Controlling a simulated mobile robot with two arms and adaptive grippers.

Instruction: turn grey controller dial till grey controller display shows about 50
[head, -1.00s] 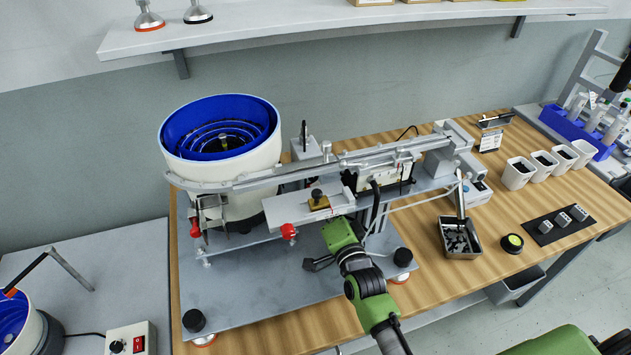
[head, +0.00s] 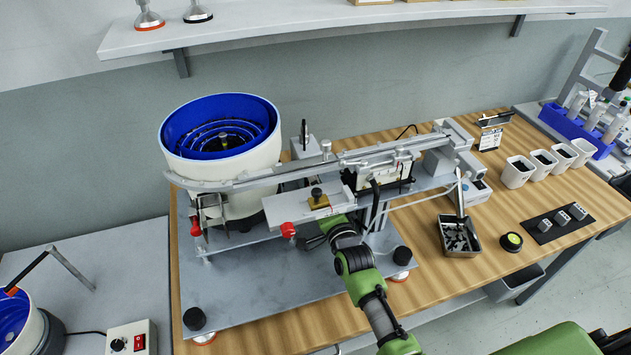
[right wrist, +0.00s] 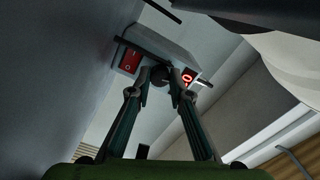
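In the right wrist view, the grey controller (right wrist: 165,45) has a red rocker switch on the left and a small red lit display (right wrist: 187,77) on the right. The display appears to read 0. The dark round dial (right wrist: 158,75) sits between them. My right gripper (right wrist: 159,80) has one fingertip on each side of the dial, very close to it. Whether the fingers touch or grip it is unclear. In the head view, this gripper (head: 314,240) is low beside the feeder's rail. I cannot pick out its controller there for certain. My left gripper is not in view.
The white feeder bowl (head: 222,165) with its blue inside stands left of the gripper. The metal rail (head: 300,172) runs above it. A red knob (head: 288,230) is close by. Another controller box (head: 131,338) stands at the lower left. The front of the base plate (head: 255,285) is clear.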

